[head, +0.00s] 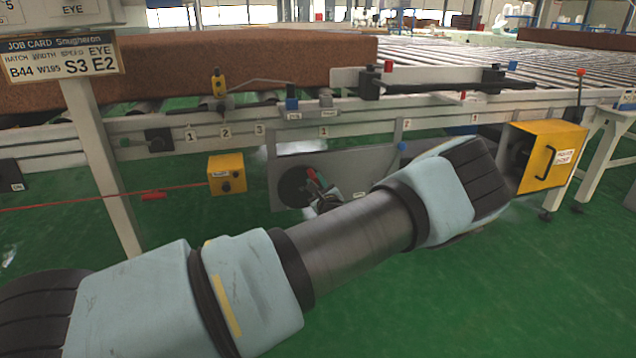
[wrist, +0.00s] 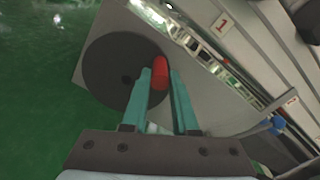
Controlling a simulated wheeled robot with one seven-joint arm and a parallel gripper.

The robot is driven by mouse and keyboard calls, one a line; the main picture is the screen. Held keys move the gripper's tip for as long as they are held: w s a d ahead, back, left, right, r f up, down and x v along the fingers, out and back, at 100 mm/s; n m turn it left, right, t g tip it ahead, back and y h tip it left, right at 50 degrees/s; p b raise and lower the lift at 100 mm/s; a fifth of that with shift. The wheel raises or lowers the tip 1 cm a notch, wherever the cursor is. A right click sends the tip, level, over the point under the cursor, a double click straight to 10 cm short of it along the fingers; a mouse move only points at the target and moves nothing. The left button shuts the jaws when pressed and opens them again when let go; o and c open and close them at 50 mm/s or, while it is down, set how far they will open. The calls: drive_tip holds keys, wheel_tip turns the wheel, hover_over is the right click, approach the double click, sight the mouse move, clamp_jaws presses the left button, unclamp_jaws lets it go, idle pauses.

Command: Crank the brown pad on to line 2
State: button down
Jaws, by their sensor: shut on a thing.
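The brown pad (head: 200,62) lies on the roller conveyor at the left, its right end near the middle of the head view. A dark round crank disc (head: 293,187) is on a grey panel below the conveyor rail; it fills the left of the wrist view (wrist: 112,72). Its red handle (wrist: 160,70) stands between the teal fingers of my gripper (wrist: 161,92), which is shut on it. In the head view, my gripper (head: 324,197) is small and partly hidden by my arm. Small number plates, including a 2 (head: 406,124), run along the rail.
A job card (head: 62,58) on a post reads B44 W195 S3 E2. A yellow box (head: 226,174) hangs left of the crank, with a red cord (head: 100,199). A larger yellow box (head: 545,155) is at the right. Green floor lies open in front.

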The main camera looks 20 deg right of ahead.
drive_tip(key=shift+d+f+m, duration=0.15)
drive_tip(key=shift+d+m, duration=0.1)
drive_tip(key=shift+m, duration=0.05)
idle(0.4)
drive_tip(key=c, duration=0.7)
unclamp_jaws()
drive_tip(key=s, duration=0.3)
drive_tip(key=s+a, duration=0.1)
drive_tip(key=s, duration=0.6)
drive_tip(key=shift+s+a+p, duration=0.2)
drive_tip(key=shift+s+p, duration=0.2)
